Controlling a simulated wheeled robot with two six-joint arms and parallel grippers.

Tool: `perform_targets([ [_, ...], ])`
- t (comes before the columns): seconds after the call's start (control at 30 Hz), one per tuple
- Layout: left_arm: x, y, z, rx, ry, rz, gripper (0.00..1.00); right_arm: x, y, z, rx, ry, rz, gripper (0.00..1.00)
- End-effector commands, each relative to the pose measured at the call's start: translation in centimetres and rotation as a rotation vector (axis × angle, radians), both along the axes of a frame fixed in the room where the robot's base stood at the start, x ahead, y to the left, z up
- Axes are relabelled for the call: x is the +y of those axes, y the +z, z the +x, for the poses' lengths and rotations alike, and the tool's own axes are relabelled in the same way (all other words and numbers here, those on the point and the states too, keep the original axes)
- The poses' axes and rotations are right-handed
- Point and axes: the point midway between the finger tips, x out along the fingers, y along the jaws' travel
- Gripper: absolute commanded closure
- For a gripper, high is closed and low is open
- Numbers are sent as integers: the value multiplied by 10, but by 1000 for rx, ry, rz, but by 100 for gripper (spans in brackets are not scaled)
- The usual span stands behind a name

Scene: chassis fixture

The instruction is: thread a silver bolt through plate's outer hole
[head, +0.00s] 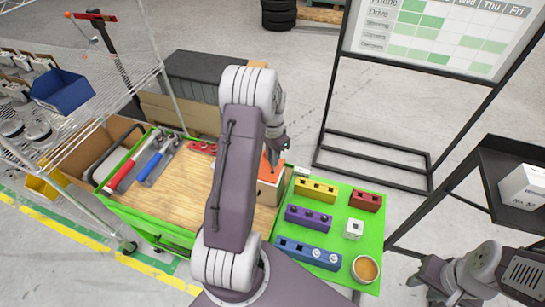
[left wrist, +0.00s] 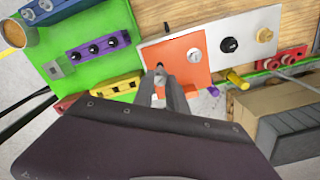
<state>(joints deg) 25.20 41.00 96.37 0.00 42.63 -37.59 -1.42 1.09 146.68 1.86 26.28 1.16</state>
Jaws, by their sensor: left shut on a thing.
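The orange plate (left wrist: 184,72) is set in the white panel of the fixture. Its orange face also shows in the head view (head: 273,168), partly behind my left arm. My left gripper (left wrist: 162,84) is at the plate's edge side, shut on a small silver bolt (left wrist: 159,77). A dark hole shows just beyond the fingertips; I cannot tell whether the bolt is in it. Another silver bolt head (left wrist: 195,56) sits on the plate. In the head view the left fingertips are mostly hidden. My right gripper (head: 424,283) is away at the lower right, apparently open and empty.
On the green mat (head: 347,213) stand yellow (head: 316,190), purple (head: 308,217), red (head: 366,201) and blue (head: 295,250) holders and a round cup (head: 365,268). Red-handled and blue tools lie on the wooden top at left. A dark cart stands at right.

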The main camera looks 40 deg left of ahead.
Motion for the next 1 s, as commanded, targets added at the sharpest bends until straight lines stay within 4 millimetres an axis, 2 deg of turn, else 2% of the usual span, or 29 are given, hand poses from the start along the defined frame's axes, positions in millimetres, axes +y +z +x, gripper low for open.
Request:
perform_targets([
  [0.4, 0, 0, -1, 0, 0, 0, 100, 0, 2, 0, 0, 0, 0, 64],
  [0.73, 0, -14, -1, 0, 0, 0, 100, 0, -6, 0, 0, 0, 0, 64],
  [1.0, 0, -14, 0, 0, 0, 0, 100, 0, -5, 0, 0, 0, 0, 64],
])
